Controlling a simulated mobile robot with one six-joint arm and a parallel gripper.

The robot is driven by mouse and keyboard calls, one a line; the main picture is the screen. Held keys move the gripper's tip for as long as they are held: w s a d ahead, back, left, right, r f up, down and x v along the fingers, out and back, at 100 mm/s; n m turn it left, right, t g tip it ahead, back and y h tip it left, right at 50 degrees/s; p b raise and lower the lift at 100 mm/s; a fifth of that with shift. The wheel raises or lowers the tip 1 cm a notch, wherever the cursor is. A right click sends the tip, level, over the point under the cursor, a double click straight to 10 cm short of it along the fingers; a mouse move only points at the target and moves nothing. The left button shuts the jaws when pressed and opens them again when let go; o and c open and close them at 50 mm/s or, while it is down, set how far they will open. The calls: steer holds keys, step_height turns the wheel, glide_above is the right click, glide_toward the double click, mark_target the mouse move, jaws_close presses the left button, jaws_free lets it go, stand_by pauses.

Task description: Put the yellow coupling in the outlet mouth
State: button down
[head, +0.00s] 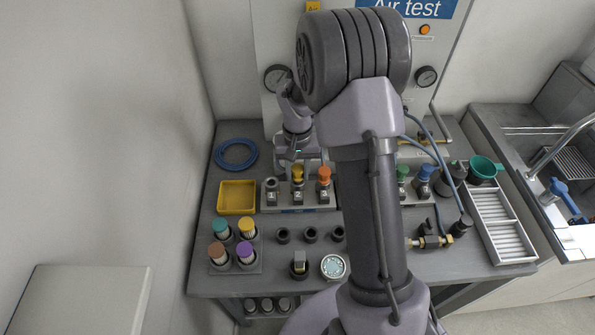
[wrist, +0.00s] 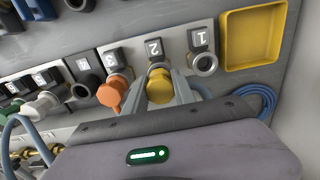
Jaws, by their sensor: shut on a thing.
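The yellow coupling (wrist: 160,88) is between the two fingers of my gripper (wrist: 161,80) in the wrist view, and the gripper is shut on it. It is at the outlet block numbered 2 (wrist: 154,49); I cannot tell how deep it sits in the mouth. In the head view the yellow coupling (head: 298,173) shows above label 2, below my gripper (head: 297,163). Outlet 1 (wrist: 204,64) has an open grey mouth. An orange coupling (wrist: 112,94) is at outlet 3, close beside my finger.
A yellow tray (head: 237,197) and a blue hose coil (head: 235,154) lie left of the outlets. Coloured cylinders stand in a rack (head: 254,265) at front left. My arm hides the middle.

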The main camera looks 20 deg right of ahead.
steer(key=shift+f, duration=0.4)
steer(key=c, duration=1)
jaws_free()
steer(key=shift+c, duration=0.2)
step_height(320, 180, up, 13)
steer(key=p, duration=0.5)
step_height(320, 180, up, 9)
steer(key=t, duration=0.2)
glide_above(297, 168)
steer(key=s+a, duration=0.4)
steer(key=s+a+r+t, duration=0.1)
steer(key=s+a+r, duration=0.1)
steer(key=s, duration=0.4)
steer(key=s+a+r+t+y, duration=0.1)
steer(key=s+a+r, duration=0.2)
steer(key=s, duration=0.4)
steer(key=s+a+r+t+y, duration=0.1)
steer(key=s+a+r, duration=0.1)
steer(key=s+a, duration=0.2)
steer(key=shift+s+a+r+t, duration=0.3)
steer(key=shift+s+a+t, duration=0.1)
steer(key=shift+s, duration=0.75)
